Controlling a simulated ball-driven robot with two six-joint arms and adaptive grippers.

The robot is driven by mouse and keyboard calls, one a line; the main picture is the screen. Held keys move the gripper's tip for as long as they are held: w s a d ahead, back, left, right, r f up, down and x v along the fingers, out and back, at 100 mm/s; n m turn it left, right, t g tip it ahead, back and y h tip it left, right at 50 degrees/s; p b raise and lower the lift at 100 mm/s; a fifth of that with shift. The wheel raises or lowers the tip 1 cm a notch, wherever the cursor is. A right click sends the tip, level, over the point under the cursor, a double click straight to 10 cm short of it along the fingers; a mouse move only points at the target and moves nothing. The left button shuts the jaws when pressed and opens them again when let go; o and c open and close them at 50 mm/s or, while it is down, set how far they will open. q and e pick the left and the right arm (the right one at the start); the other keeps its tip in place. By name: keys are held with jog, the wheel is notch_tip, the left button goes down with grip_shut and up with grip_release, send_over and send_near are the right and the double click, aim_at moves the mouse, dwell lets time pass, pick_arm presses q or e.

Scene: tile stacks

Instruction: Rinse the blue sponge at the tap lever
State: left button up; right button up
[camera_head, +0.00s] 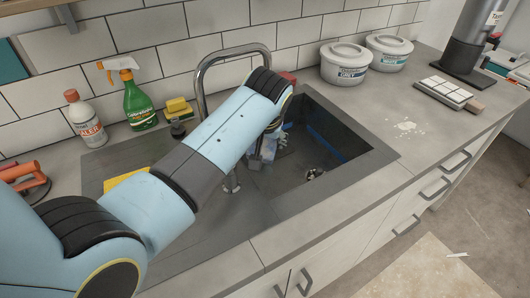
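My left arm reaches in from the left across the counter and over the sink (372,160). My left gripper (262,150) is down at the sink's left part, mostly hidden behind my own forearm, so its fingers and anything in them cannot be made out. The metal tap (203,76) arches up behind my arm. A small metal piece (232,184) shows below my forearm; I cannot tell if it is the tap lever. No blue sponge can be clearly made out. A blue strip (328,146) shows inside the basin. My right gripper is not in view.
A white-and-red bottle (86,120), a green spray bottle (138,105) and a yellow sponge (178,106) stand along the wall. A yellow cloth or sponge (124,180) lies left of my forearm. Two white tubs (345,62) stand behind right.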

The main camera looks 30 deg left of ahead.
pick_arm(q)
jog(key=w+a+b, duration=0.2)
jog(key=w, duration=0.1)
jog(key=w+a+f+b, duration=0.1)
jog(key=shift+w, duration=0.35)
jog(key=shift+w+a+f+b, duration=0.15)
jog(key=shift+w+a+b, duration=0.2)
jog(key=shift+w+b, duration=0.25)
jog(key=shift+s+d+p, duration=0.3)
jog(key=shift+s+p, duration=0.15)
jog(key=shift+p, duration=0.35)
jog(key=shift+s+d+r+p, duration=0.2)
jog(key=shift+s+d+p, duration=0.25)
jog(key=shift+s+p, duration=0.25)
jog(key=s+d+p, duration=0.2)
jog(key=s+p, duration=0.1)
jog(key=shift+s+d, duration=0.15)
jog(key=shift+s, duration=0.15)
jog(key=shift+s+d+f+p, duration=0.1)
jog(key=shift+s+d+p, duration=0.1)
jog(key=shift+s+p, duration=0.25)
jog(key=shift+f, duration=0.1)
